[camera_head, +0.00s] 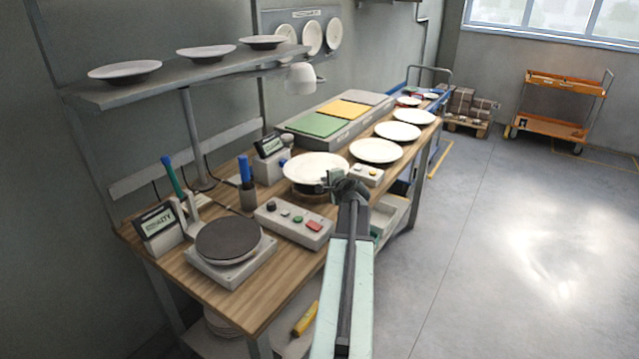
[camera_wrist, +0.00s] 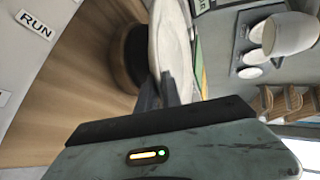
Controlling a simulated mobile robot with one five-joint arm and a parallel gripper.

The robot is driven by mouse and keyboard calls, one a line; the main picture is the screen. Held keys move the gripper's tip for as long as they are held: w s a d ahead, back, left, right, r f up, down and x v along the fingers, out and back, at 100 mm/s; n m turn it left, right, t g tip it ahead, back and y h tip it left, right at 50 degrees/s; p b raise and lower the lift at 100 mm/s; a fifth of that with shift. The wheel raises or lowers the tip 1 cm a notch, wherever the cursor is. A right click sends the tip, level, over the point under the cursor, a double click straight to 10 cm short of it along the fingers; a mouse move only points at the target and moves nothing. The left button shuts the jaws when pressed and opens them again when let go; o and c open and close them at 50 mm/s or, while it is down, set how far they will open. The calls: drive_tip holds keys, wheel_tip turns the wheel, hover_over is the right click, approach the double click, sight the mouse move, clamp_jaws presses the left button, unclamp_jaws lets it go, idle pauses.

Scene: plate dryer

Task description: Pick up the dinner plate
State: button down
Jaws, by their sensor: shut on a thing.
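The white dinner plate (camera_head: 314,165) is at the middle of the workbench in the head view, its near rim at my gripper (camera_head: 334,180). In the wrist view the plate (camera_wrist: 171,40) appears edge-on, and my gripper's fingers (camera_wrist: 160,92) are shut on its rim. A round wooden stand with a dark top (camera_wrist: 128,56) is close beside the plate's underside in that view. I cannot tell whether the plate touches it. In the head view the stand is mostly hidden under the plate.
More white plates (camera_head: 376,150) lie in a row along the bench's right edge. A button box (camera_head: 293,225) and a dark round turntable (camera_head: 230,240) stand nearer. A tray with green and yellow pads (camera_head: 316,124) lies behind. A shelf (camera_head: 180,75) with plates hangs at left.

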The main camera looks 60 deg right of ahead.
drive_tip(key=s+a+r+p, duration=0.2)
drive_tip(key=s+r+p, duration=0.1)
drive_tip(key=s, duration=1.1)
drive_tip(key=shift+r, duration=0.25)
